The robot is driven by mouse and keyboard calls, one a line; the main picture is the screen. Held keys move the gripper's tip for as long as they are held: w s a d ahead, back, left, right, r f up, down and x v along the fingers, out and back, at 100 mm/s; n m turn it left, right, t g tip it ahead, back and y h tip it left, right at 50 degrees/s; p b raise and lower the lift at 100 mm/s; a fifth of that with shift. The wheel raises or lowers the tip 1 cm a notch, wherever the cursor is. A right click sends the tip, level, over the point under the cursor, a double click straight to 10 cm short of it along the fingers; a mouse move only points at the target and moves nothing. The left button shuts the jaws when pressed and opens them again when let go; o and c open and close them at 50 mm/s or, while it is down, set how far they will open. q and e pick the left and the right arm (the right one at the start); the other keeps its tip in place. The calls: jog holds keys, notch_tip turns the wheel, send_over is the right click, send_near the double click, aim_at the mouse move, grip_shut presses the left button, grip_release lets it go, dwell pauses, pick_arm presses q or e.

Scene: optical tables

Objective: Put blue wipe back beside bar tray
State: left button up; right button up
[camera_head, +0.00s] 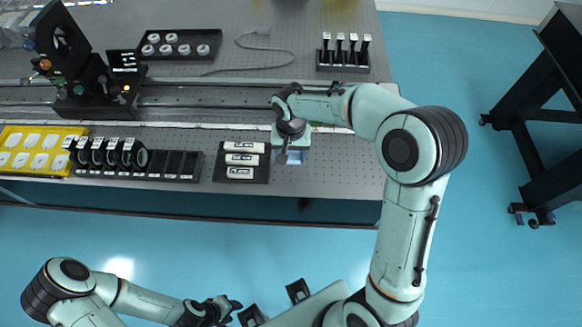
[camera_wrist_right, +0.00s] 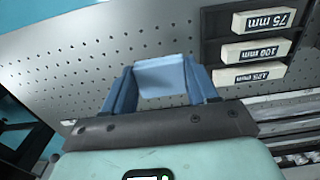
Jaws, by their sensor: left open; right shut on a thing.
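The light blue wipe (camera_wrist_right: 162,76) is between the two blue fingers of my right gripper (camera_wrist_right: 163,92) in the right wrist view. In the head view the blue wipe (camera_head: 291,158) shows just below my right gripper (camera_head: 291,148), over the perforated table near its front edge. I cannot tell whether it touches the table. The black bar tray (camera_head: 218,168) with three white labelled bars lies just left of it, apart from it; the tray (camera_wrist_right: 213,28) is at upper right in the wrist view. My left gripper (camera_head: 232,304) is open and empty, low in front of the table.
Left of the bar tray are a black rack of round mounts (camera_head: 178,165) and a yellow tray (camera_head: 42,129). A rail (camera_head: 210,97) runs behind. A black holder with several upright posts (camera_head: 342,63) stands at back right. The table right of the wipe (camera_head: 345,165) is bare.

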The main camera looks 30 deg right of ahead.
aim_at(291, 173)
jog(key=shift+f, duration=3.6)
jog(key=shift+f, duration=0.15)
jog(key=o, duration=1)
jog(key=shift+b, duration=0.3)
notch_tip(291, 173, up, 12)
jog(key=shift+r+p, duration=0.2)
jog(key=shift+p, duration=0.25)
jog(key=shift+f, duration=0.1)
